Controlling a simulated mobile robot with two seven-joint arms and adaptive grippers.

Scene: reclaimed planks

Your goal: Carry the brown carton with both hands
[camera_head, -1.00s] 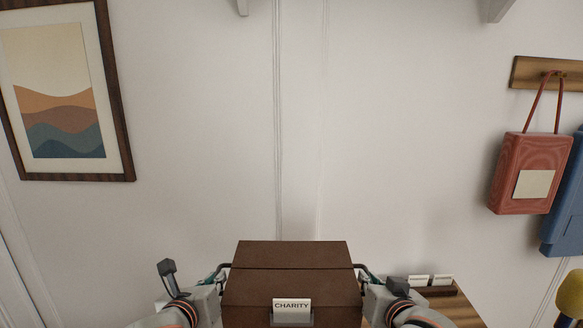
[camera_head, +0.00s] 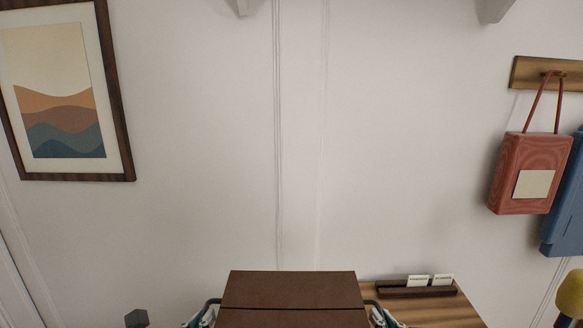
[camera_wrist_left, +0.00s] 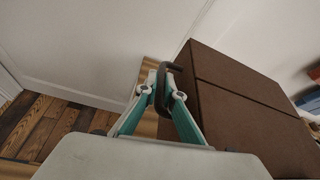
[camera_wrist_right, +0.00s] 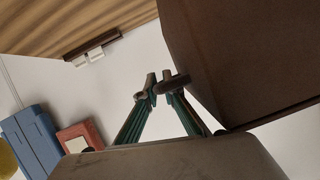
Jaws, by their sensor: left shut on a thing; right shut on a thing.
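The brown carton (camera_head: 290,292) is at the bottom middle of the head view, its lid facing up and its lower part cut off by the frame edge. My left gripper (camera_wrist_left: 163,92) is shut on the dark handle at the carton's left side; the carton (camera_wrist_left: 245,115) fills the right of the left wrist view. My right gripper (camera_wrist_right: 158,88) is shut on the handle at the other side, with the carton (camera_wrist_right: 245,60) at the upper right of the right wrist view. The carton looks about level between both grippers.
A wooden surface (camera_head: 440,312) lies at the lower right, bearing a dark tray (camera_head: 400,292) with small white cards. A red bag (camera_head: 512,185) and a blue one (camera_head: 562,205) hang on the right wall. A framed picture (camera_head: 62,130) hangs at left.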

